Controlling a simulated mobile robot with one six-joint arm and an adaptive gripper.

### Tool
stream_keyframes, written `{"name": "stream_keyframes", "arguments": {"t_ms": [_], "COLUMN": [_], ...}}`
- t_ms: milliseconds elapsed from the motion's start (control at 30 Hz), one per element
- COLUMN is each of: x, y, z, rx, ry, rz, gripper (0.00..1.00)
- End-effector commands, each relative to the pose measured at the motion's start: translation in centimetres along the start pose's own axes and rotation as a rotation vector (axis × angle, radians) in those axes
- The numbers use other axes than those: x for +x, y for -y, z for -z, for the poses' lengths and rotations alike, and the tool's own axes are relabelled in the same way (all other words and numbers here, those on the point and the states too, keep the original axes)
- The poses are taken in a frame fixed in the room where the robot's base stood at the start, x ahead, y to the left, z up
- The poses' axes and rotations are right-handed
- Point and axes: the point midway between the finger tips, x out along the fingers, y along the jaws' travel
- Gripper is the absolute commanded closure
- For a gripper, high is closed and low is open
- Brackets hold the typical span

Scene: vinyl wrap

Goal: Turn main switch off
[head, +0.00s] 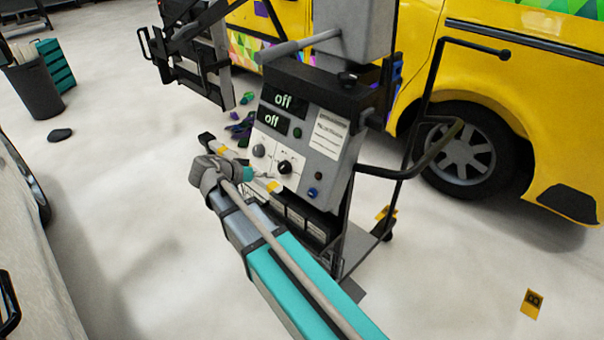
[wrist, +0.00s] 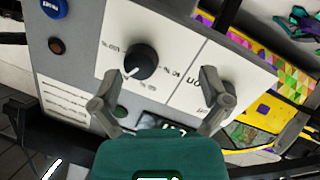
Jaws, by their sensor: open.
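The control panel (head: 305,150) stands upright on a cart, with a black rotary switch (head: 285,167) on its lower face. In the wrist view the switch (wrist: 140,62) is a round black knob with a white pointer mark, among small labels too blurred to read. My gripper (wrist: 161,74) is open and empty, its two grey fingers spread in front of the panel. In the picture the knob lies between the fingers, nearer the left one. The gap to the panel is hard to judge. In the head view my arm is just left of the panel, and the fingers are hard to make out.
Two displays (head: 283,100) on the panel read "off". A blue button (head: 312,192), a red button (head: 317,176) and a grey knob (head: 259,151) are near the switch. A dark handle bar (head: 420,155) juts right. A yellow vehicle (head: 540,110) stands behind.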

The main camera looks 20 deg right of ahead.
Motion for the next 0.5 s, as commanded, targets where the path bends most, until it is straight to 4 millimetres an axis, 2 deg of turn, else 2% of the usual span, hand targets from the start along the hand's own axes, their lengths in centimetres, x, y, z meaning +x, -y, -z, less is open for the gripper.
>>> {"name": "stream_keyframes", "arguments": {"t_ms": [33, 500], "x": [0.1, 1.8], "y": [-0.9, -5.2], "z": [0.2, -0.5], "rx": [-0.018, -0.202], "ry": [0.025, 0.242], "rz": [0.005, 0.099], "gripper": [0.04, 0.04]}}
